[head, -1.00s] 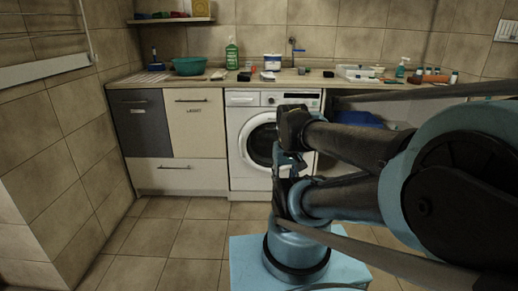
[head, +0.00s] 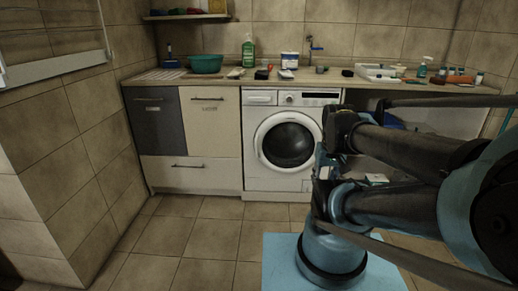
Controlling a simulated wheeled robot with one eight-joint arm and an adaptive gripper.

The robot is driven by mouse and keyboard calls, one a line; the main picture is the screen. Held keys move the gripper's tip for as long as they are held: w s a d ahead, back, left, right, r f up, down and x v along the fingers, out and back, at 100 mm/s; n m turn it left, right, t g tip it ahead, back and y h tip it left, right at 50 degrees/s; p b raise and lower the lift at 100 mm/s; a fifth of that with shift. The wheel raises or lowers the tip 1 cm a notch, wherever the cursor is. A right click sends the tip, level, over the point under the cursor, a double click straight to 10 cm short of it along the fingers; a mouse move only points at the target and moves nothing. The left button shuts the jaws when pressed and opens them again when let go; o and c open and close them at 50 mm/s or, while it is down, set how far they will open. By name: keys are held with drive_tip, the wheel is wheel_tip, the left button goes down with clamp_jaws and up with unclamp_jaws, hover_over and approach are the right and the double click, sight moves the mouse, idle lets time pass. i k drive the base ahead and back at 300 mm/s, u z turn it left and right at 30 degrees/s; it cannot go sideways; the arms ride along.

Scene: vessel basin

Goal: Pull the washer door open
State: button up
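The white washer (head: 262,182) stands under the counter, left of my arm in the head view. Its round door (head: 288,141) has a white ring and dark glass, and it looks shut. My gripper (head: 322,172) seems to be near the folded arm's end, right of the door in the picture and nearer to the camera. It appears apart from the door. Its fingers are small and dark against my arm, so whether they are open or shut does not show.
Cabinets (head: 191,174) with dark handles stand left of the washer. The counter (head: 225,86) holds a green bottle (head: 248,51), a teal bowl (head: 206,63) and several small items. Tiled floor (head: 199,236) is free in front. A tiled wall (head: 85,150) bounds the left.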

sight(284, 119)
drive_tip(key=i, duration=0.95)
drive_tip(key=u, duration=0.05)
